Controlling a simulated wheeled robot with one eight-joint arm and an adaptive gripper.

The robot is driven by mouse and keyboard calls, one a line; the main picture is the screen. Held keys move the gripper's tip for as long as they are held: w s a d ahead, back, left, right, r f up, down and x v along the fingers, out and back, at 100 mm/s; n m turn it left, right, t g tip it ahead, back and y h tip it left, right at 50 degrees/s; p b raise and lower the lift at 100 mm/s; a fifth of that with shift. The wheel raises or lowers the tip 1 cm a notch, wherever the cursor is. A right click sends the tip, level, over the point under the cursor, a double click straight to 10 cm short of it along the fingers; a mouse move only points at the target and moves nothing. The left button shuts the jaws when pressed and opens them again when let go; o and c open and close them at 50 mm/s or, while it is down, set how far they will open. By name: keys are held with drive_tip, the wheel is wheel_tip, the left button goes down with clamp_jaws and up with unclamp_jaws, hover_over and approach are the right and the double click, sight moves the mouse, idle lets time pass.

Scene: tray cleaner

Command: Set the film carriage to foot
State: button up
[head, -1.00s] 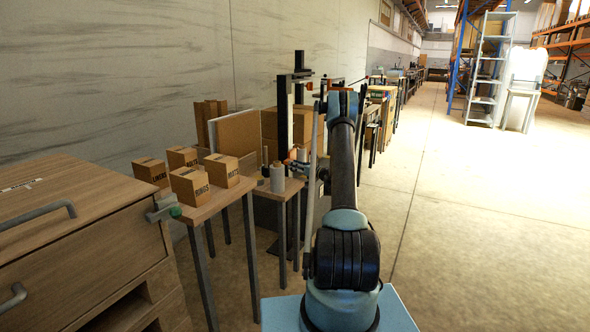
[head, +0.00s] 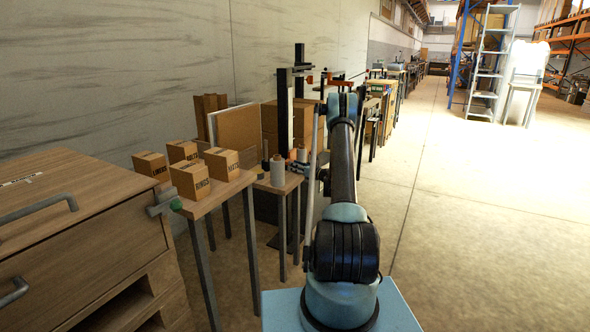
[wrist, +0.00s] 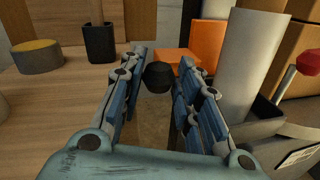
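In the wrist view my gripper (wrist: 164,58) is open, with its two blue-padded fingers spread either side of a round black knob (wrist: 158,77). I cannot tell whether either finger touches the knob. An orange block (wrist: 178,60) sits just behind the knob. A pale upright film roll (wrist: 249,65) stands to the right; the block, knob and roll look like parts of the film carriage. In the head view a tall black mast (head: 285,112) stands beyond the small table.
A red knob (wrist: 310,62) is at the right of the wrist view. A black cup (wrist: 99,43) and a yellow-topped round item (wrist: 37,56) stand on wood at left. Cartons (head: 190,180) sit on a table beside a wooden cabinet (head: 90,235). Open floor lies right.

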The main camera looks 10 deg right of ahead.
drive_tip(key=shift+o, duration=1.2)
drive_tip(key=v, duration=1.2)
